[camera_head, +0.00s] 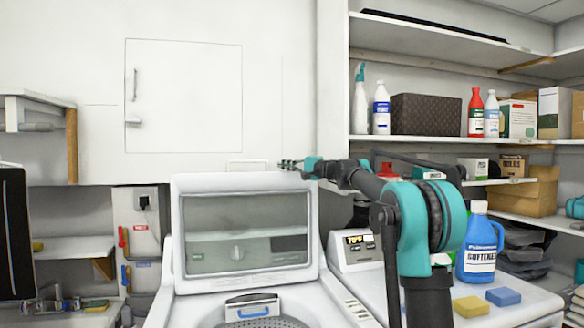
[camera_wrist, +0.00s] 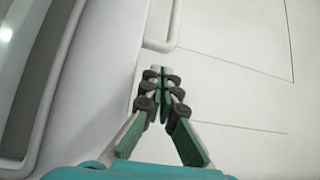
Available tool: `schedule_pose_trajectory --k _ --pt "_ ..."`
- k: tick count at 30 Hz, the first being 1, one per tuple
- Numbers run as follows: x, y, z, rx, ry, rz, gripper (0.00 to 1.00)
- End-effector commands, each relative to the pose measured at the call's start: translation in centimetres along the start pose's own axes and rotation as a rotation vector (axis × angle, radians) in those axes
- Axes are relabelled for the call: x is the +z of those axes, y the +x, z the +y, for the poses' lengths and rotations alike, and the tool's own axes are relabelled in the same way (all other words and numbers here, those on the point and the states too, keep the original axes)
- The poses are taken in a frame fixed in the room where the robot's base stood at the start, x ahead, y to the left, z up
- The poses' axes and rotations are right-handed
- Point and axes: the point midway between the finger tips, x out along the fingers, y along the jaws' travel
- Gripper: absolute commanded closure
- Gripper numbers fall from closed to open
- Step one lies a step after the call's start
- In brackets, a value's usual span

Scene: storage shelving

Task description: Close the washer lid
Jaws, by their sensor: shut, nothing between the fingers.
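The washer lid (camera_head: 246,178) stands raised and upright at the back of the white washer (camera_head: 183,305), with its window facing me. The drum opening shows below it, partly cut off by the frame's bottom. My gripper (camera_head: 283,164) is shut and empty near the lid's top edge, right of its middle. In the wrist view, the closed fingertips (camera_wrist: 161,70) point at a white panel, with the lid's rounded edge (camera_wrist: 62,80) to their left. I cannot tell whether the fingers touch the lid.
A white bar handle (camera_head: 248,162) shows just above the lid, close to the fingertips. A second machine (camera_head: 385,285) at right carries a blue softener bottle (camera_head: 480,248) and yellow and blue sponges. Stocked shelves (camera_head: 450,139) stand behind my arm.

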Motion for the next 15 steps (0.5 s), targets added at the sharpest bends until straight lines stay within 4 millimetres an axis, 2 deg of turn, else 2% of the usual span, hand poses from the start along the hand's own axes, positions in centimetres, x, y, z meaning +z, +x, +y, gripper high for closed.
schedule_pose_trajectory --k 1,6,15 --pt "0.1 1.0 0.0 0.000 0.000 -0.003 1.00" --pt "0.1 3.3 0.0 0.000 0.000 -0.002 1.00" --pt "0.0 4.6 0.0 0.001 0.000 0.000 1.00"
